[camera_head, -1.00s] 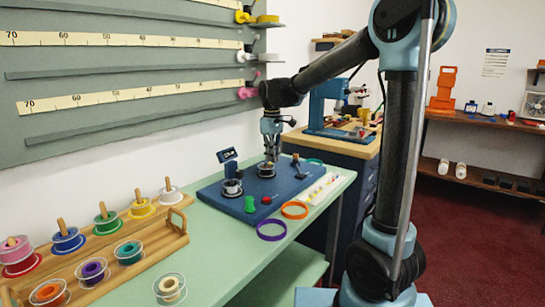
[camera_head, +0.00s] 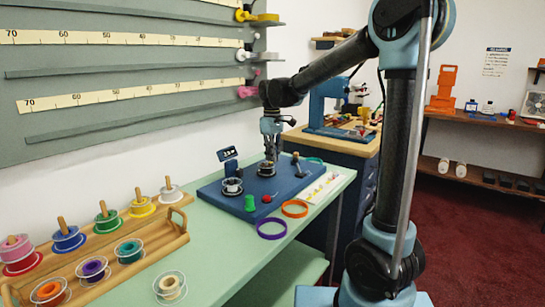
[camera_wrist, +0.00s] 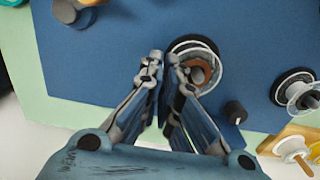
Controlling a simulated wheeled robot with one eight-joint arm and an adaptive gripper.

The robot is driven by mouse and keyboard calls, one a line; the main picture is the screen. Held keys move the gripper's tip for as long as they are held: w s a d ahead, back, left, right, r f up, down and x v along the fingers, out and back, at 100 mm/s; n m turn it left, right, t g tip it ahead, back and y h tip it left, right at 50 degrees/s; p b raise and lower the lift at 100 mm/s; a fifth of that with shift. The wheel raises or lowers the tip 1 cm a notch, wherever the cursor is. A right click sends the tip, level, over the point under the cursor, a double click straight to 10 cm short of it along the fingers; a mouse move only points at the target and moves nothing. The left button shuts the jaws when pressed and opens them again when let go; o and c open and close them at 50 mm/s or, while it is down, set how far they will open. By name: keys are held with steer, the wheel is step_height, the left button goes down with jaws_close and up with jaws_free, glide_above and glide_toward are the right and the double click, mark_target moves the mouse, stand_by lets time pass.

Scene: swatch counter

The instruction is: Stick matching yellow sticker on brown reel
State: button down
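The brown reel (camera_wrist: 201,72), with a clear flange, sits on a dark round seat on the blue board (camera_wrist: 110,60). In the head view the same reel (camera_head: 266,170) stands near the board's back, partly hidden by my gripper. My gripper (camera_wrist: 164,57) points down just beside the reel, its fingertips almost together; it also shows in the head view (camera_head: 270,155). I see no sticker between the fingers, but a thin one could be hidden. A white sheet (camera_head: 327,187) with small coloured marks lies at the board's right; I cannot single out a yellow sticker.
A second reel (camera_head: 232,187) sits on the board below a small display (camera_head: 228,154). A green piece (camera_head: 250,203), purple ring (camera_head: 271,229) and orange ring (camera_head: 295,208) lie near the front. A wooden rack (camera_head: 150,245) of coloured reels stands left.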

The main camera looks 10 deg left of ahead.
stand_by(0.4)
steer(key=c, duration=1.7)
jaws_free()
steer(key=shift+r, duration=3.5)
